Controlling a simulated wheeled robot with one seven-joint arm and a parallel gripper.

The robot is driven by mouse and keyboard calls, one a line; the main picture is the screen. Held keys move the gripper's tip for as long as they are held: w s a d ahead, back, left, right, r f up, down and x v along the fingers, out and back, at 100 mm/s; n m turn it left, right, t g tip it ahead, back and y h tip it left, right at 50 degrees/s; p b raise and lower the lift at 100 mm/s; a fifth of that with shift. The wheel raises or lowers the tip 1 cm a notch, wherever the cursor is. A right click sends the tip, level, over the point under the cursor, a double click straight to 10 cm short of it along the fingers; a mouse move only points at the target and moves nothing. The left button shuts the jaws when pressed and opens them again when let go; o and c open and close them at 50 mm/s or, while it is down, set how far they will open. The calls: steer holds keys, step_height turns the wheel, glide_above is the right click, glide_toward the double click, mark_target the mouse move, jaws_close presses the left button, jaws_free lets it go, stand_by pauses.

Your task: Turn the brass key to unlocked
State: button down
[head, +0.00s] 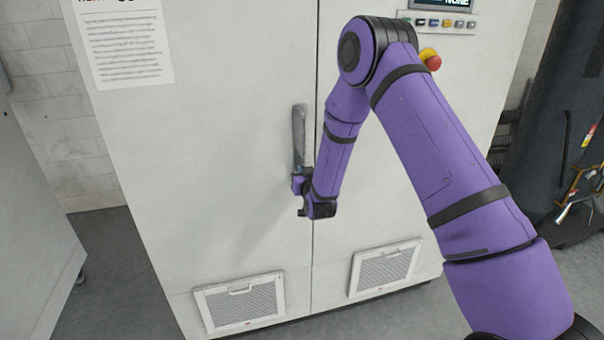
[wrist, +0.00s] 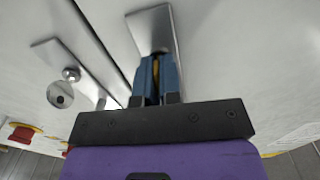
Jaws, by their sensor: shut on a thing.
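A long steel handle plate (head: 299,130) stands upright on the white cabinet door; it also shows at the top of the wrist view (wrist: 150,22). In the wrist view, my gripper (wrist: 156,58) has its two blue fingers shut at this plate. A narrow strip of brass (wrist: 156,72), seemingly the brass key, shows between the fingers. Most of it is hidden by them, so its turned position cannot be told. In the head view, my gripper (head: 298,182) is at the lower end of the handle plate, and the key is not visible there.
A second steel plate (wrist: 50,52) with a round lock (wrist: 60,95) is across the door seam. A red button (head: 433,63) and control panel (head: 440,22) are at upper right. Two vent grilles (head: 240,303) (head: 385,268) sit low. A grey cabinet (head: 30,230) stands left.

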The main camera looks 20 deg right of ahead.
steer(key=m, duration=0.4)
steer(key=shift+d+m, duration=0.1)
steer(key=shift+m, duration=0.3)
steer(key=shift+d+f+m, duration=0.1)
steer(key=shift+m, duration=3.05)
steer(key=shift+f+m, duration=0.1)
steer(key=shift+m, duration=3.05)
steer(key=c, duration=1.3)
jaws_free()
steer(key=shift+s, duration=0.1)
steer(key=s, duration=1)
steer(key=shift+s, duration=0.3)
